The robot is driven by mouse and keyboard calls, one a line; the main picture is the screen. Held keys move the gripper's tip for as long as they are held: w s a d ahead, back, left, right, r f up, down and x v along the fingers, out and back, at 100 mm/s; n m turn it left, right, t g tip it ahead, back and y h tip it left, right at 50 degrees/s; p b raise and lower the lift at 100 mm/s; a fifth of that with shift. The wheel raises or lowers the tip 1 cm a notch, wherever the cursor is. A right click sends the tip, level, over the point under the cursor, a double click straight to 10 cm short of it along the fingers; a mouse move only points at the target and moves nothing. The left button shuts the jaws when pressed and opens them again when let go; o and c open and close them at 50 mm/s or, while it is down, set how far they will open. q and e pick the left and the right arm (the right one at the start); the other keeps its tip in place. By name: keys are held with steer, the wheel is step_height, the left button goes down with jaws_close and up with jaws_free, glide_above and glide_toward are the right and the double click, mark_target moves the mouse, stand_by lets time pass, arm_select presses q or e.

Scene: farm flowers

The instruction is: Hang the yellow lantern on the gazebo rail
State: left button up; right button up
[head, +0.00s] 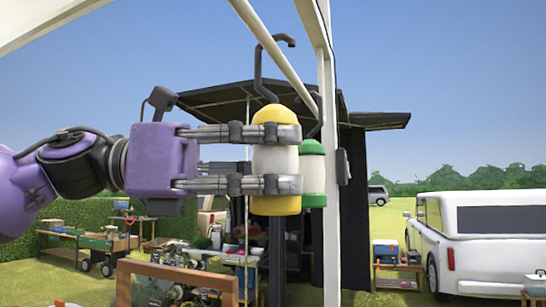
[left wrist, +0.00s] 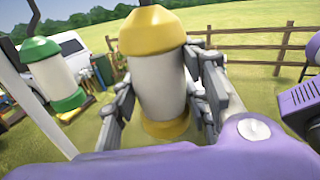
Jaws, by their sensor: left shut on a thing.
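The yellow lantern (head: 275,160) has a yellow cap and base, a white body and a tall dark hook on top. My left gripper (head: 265,160) comes in from the left and is shut around its body, holding it upright in the air. The lantern also shows between the fingers in the left wrist view (left wrist: 157,75). In the head view the lantern's hook top (head: 285,40) overlaps the white gazebo rail (head: 270,50); I cannot tell whether they touch. My right gripper is not in view.
A green lantern (head: 312,172) hangs just right of and behind the yellow one, beside a white post (head: 330,220). It also shows at the left in the left wrist view (left wrist: 52,75). A dark stall, a wooden-framed cart (head: 178,275) and a white van (head: 480,235) stand beyond.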

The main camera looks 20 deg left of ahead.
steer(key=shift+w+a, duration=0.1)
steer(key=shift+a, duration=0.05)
arm_select(q)
steer(key=shift+f, duration=0.4)
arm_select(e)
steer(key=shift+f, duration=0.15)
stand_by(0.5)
arm_select(q)
steer(key=o, duration=1.8)
steer(key=shift+c, duration=0.2)
steer(key=shift+r, duration=0.1)
steer(key=shift+s+a+r+p, duration=0.1)
steer(key=shift+s+a+p, duration=0.2)
steer(key=shift+a, duration=0.2)
steer(key=f+p+v, duration=0.1)
steer(key=p+v, duration=0.4)
steer(key=v, duration=0.8)
steer(key=shift+f, duration=0.4)
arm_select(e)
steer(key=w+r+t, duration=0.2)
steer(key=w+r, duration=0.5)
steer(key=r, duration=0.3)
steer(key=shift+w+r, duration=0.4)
